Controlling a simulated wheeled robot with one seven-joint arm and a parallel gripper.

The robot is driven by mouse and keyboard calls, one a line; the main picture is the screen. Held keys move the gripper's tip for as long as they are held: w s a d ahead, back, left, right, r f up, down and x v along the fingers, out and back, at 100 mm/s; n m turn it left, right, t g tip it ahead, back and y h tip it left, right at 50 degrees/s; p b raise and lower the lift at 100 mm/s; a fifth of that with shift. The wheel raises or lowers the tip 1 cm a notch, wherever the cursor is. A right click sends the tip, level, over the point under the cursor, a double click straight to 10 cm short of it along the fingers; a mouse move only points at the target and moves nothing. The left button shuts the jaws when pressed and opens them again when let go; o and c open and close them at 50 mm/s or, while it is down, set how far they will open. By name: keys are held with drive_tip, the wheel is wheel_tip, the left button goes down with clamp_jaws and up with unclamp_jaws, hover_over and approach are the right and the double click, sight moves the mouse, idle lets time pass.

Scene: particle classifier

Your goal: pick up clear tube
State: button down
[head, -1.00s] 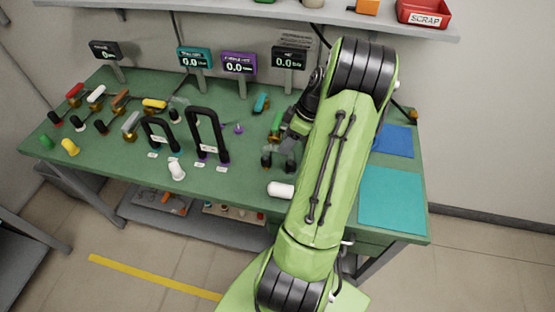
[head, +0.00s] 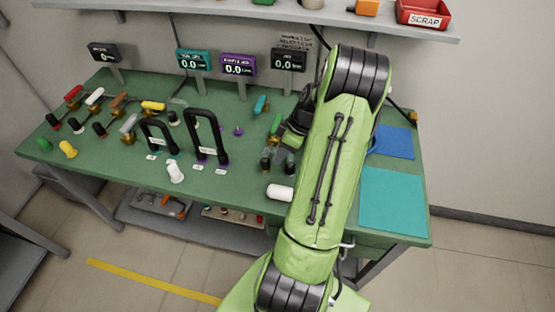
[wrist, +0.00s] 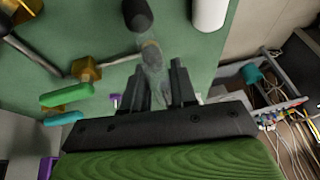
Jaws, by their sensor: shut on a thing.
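In the wrist view, a clear tube (wrist: 152,78), see-through with a brownish end, stands between the two black fingers of my gripper (wrist: 161,75). The fingers are shut on it, one on each side. The lower part of the tube blends into the grey of the fingers and is hard to make out. In the head view, my gripper is at the right of the green bench (head: 225,185), partly hidden by my green arm. I cannot make out the clear tube there.
A white cylinder (head: 280,192) lies near the bench front, and it also shows in the wrist view (wrist: 209,14) beside a black-topped piece (wrist: 138,14). A green-handled brass valve (wrist: 85,69) is to the left. Two black arches (head: 208,135) stand mid-bench. Blue (head: 393,142) and teal (head: 392,200) mats lie right.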

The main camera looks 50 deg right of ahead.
drive_tip(key=shift+r, duration=0.1)
wheel_tip(320, 180, up, 10)
drive_tip(key=shift+p, duration=1.1)
drive_tip(key=shift+r, duration=0.1)
drive_tip(key=shift+a+r+p, duration=0.2)
drive_tip(key=shift+r+p, duration=1.7)
drive_tip(key=shift+r, duration=0.25)
wheel_tip(320, 180, up, 3)
drive_tip(key=shift+s+a+p, duration=0.1)
drive_tip(key=shift+p, duration=1.15)
